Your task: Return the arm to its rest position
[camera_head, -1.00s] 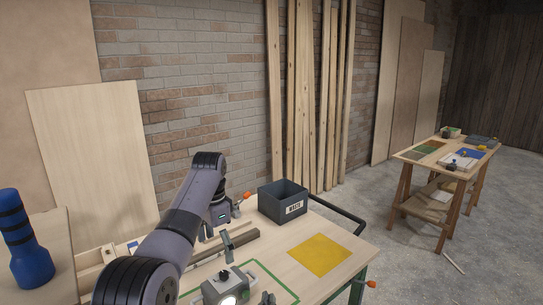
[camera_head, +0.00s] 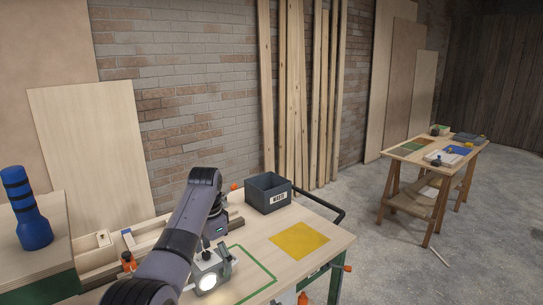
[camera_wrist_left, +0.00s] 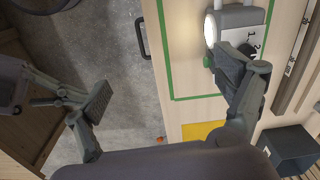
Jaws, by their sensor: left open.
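My left arm (camera_head: 180,240) reaches in from the bottom over the workbench. In the head view its gripper is mostly hidden behind the arm, close to a grey lamp unit (camera_head: 208,280) with a lit front. In the left wrist view my left gripper (camera_wrist_left: 165,86) is open, its fingers wide apart with nothing between them. One finger overlaps the lamp unit (camera_wrist_left: 243,20) in the picture; I cannot tell whether they touch. The other finger is over the floor beyond the bench edge. My right gripper is not in view.
The workbench (camera_head: 325,226) holds a dark waste bin (camera_head: 268,196), a yellow square (camera_head: 299,240) and a green outline. A blue banded object (camera_head: 32,225) stands at left. A second table (camera_head: 410,155) stands far right, with open floor between.

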